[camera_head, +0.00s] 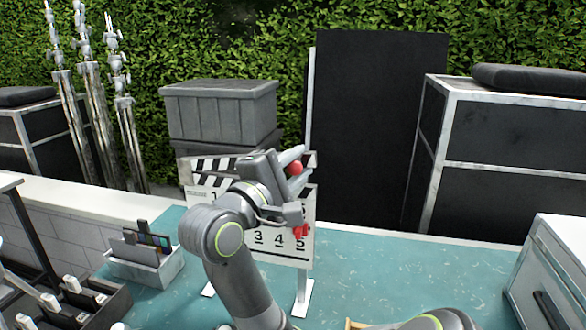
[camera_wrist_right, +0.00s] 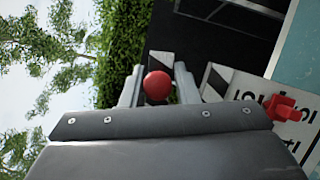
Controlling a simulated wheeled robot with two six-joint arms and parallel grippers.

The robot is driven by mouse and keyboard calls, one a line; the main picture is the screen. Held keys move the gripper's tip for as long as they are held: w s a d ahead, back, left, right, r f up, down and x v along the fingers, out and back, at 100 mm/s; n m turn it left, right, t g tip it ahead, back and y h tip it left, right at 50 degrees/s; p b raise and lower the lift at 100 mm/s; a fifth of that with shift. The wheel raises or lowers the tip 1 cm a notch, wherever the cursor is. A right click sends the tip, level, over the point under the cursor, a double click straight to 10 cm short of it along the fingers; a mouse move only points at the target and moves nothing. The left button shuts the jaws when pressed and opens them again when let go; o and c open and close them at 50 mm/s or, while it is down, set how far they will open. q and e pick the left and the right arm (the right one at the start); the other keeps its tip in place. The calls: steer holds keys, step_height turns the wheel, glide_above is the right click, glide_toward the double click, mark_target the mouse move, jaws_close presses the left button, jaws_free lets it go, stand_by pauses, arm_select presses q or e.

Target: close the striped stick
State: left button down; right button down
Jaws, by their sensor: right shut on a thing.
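The clapperboard (camera_head: 267,248) stands on white feet on the teal surface, its white face showing numbers. The black-and-white striped stick (camera_head: 209,172) runs along its top, and its right end shows past my gripper. A red ball knob (camera_head: 295,168) is at that end. My right gripper (camera_head: 297,163) is shut on the striped stick at the knob. In the right wrist view the knob (camera_wrist_right: 157,85) sits between the two fingers, with a striped end just beyond it. My left gripper is not in view.
A lower red piece (camera_head: 300,231) sits on the board's right side. A grey holder (camera_head: 146,266) with dark items stands left, beside a dark tray (camera_head: 62,306). A grey case (camera_head: 555,270) stands at the right. Teal surface (camera_head: 420,275) right of the board is clear.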

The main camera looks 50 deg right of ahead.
steer(key=shift+f, duration=0.25)
steer(key=c, duration=1.3)
jaws_free()
steer(key=shift+o, duration=0.2)
steer(key=shift+r, duration=0.1)
step_height(320, 180, up, 10)
steer(key=shift+f, duration=0.1)
